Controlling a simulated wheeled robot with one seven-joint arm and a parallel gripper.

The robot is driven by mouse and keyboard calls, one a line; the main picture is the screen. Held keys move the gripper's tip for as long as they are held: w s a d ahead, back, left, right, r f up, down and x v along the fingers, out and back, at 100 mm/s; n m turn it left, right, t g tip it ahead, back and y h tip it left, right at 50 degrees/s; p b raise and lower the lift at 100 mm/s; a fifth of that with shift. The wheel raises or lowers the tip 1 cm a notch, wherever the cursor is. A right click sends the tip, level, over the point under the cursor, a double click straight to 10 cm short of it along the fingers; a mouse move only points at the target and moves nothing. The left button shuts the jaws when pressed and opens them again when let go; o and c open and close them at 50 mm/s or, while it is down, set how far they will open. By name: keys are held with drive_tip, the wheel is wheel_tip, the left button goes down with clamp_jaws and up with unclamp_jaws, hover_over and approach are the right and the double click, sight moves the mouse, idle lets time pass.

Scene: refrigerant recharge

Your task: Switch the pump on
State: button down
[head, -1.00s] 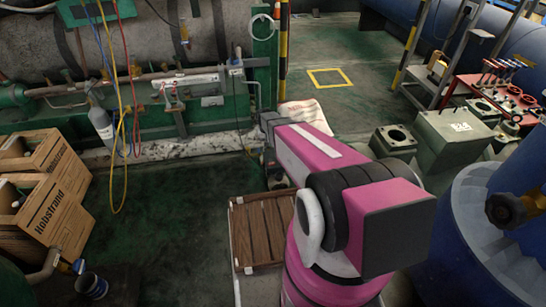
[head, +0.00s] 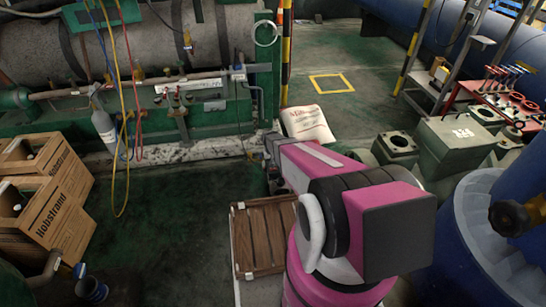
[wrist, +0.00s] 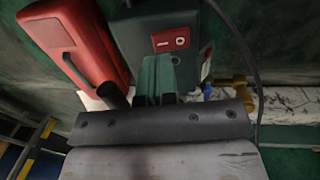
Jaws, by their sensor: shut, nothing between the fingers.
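The pump (wrist: 190,60) shows in the wrist view as a dark green body. A red panel (wrist: 171,39) with a small pale rocker or button sits on its near face. My gripper (wrist: 158,62) shows as two green fingers close together just below that panel, empty. I cannot tell whether the fingertips touch the pump. In the head view my pink arm reaches away over the floor, and its far end (head: 272,145) is beside the green machine frame. The pump is mostly hidden behind the arm there.
A red case (wrist: 75,50) with a black handle stands left of the pump. A dark cable (wrist: 245,60) curves on the right. In the head view a white sack (head: 308,124) lies beyond my arm and a wooden pallet (head: 262,240) lies nearer. Hoses (head: 127,100) hang left.

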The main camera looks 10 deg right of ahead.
drive_tip(key=shift+d+f, duration=0.15)
drive_tip(key=shift+f, duration=0.55)
drive_tip(key=shift+d+f, duration=0.1)
drive_tip(key=shift+f, duration=0.6)
